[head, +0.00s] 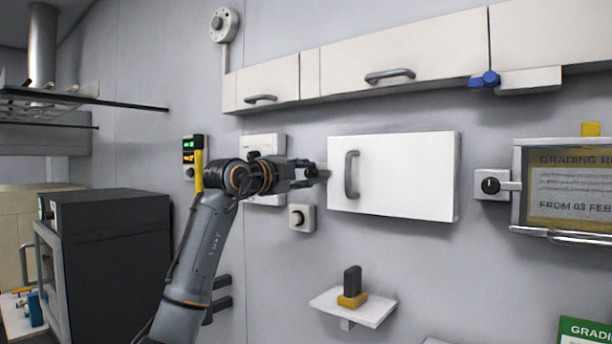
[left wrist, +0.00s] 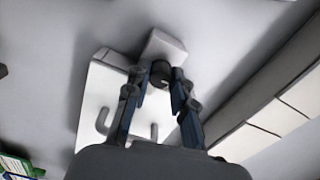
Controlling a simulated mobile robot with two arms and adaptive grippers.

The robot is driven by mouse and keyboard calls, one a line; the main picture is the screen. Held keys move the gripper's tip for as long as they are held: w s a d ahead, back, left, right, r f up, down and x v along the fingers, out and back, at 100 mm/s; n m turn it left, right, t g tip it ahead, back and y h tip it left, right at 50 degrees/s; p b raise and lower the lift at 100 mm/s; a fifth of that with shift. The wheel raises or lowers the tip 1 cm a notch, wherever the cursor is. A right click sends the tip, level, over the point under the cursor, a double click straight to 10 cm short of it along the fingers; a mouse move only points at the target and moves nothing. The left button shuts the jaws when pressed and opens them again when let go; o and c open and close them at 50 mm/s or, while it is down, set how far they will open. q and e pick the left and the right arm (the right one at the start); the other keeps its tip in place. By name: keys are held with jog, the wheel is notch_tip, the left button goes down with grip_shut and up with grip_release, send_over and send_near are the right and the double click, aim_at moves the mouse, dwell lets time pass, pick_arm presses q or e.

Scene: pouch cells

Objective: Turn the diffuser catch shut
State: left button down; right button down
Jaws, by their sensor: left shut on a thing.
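My left gripper (head: 310,173) reaches the left edge of a white hinged panel (head: 410,178) on the wall, which carries a grey bar handle (head: 351,175). In the left wrist view, the gripper's fingers (left wrist: 158,96) are shut on a dark round knob (left wrist: 160,72). The knob stands in front of a pale block (left wrist: 165,46) beside the panel (left wrist: 98,95); it appears to be the catch. In the head view the fingers largely hide it, so its turn angle cannot be told. The panel looks flat and closed. My right gripper is not in view.
White overhead cupboards (head: 405,60) run above, with a blue knob (head: 485,79) below them. A knob box (head: 301,217) sits just under the gripper. A small shelf (head: 375,310) with a dark and yellow item juts out below. A dark oven-like box (head: 110,250) stands at left.

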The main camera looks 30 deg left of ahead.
pick_arm(q)
jog(key=c, duration=1.1)
grip_release()
jog(key=shift+a, duration=0.1)
jog(key=shift+s, duration=0.1)
jog(key=s, duration=0.8)
jog(key=s+a, duration=0.1)
jog(key=s, duration=0.2)
jog(key=shift+s, duration=0.4)
